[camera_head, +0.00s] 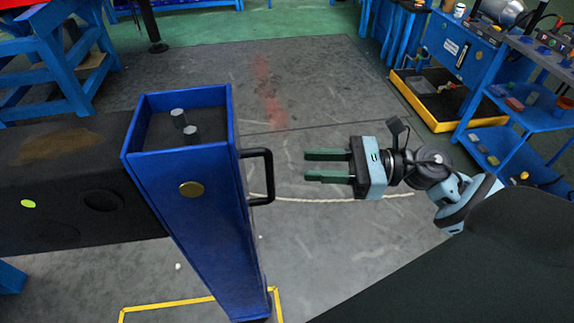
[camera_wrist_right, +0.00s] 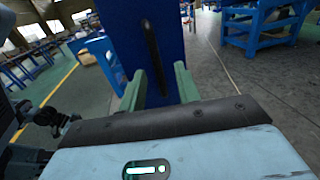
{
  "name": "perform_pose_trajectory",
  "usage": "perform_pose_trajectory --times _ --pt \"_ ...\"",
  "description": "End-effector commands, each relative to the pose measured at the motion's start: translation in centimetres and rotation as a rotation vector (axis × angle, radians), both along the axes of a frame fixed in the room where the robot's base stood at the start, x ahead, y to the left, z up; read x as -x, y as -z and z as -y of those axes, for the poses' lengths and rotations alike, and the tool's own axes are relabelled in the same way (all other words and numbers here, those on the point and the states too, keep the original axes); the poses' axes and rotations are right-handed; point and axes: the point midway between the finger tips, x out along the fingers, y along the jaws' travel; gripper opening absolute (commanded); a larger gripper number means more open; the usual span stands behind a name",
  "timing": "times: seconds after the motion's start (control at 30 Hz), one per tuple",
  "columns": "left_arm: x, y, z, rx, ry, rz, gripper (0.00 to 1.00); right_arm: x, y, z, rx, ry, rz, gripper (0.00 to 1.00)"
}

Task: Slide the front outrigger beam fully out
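The outrigger's blue end post (camera_head: 213,200) stands upright at the end of a dark horizontal beam (camera_head: 75,180) that comes in from the left. A black handle (camera_head: 261,177) juts from the post's right face. My right gripper (camera_head: 309,165) is to the right of the handle, fingers pointing left at it, open and empty, with a gap to the handle. In the right wrist view the two green fingers (camera_wrist_right: 158,85) are spread, with the blue post (camera_wrist_right: 148,35) and the handle (camera_wrist_right: 153,50) ahead between them. My left gripper is not in view.
A blue shelf rack (camera_head: 515,110) and a yellow-edged tray (camera_head: 435,95) stand at the right. A blue trestle (camera_head: 65,75) is at the upper left. Yellow floor lines (camera_head: 170,308) lie around the post's foot. The grey floor beyond the gripper is clear.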

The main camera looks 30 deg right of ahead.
Motion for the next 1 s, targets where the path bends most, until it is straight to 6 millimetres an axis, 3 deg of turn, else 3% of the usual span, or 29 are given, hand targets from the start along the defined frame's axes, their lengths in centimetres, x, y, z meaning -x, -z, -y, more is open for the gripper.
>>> perform_pose_trajectory --times 0.03,0.2,0.4,0.63,1.0 --pt "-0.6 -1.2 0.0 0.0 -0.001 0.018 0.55 -0.1 -0.4 -0.2 -0.01 0.004 0.007 0.33" --pt "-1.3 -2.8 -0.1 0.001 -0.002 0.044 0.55 0.0 1.3 -1.0 -0.008 -0.003 -0.001 0.33" --pt "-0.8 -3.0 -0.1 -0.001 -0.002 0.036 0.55 0.2 2.5 -1.5 -0.001 -0.011 -0.012 0.33" --pt "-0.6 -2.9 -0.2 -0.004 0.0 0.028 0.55 -0.1 2.5 -2.1 -0.003 -0.012 -0.012 0.33" --pt "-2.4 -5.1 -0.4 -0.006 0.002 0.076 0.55 -2.5 2.1 -6.7 -0.004 -0.012 -0.008 0.33"
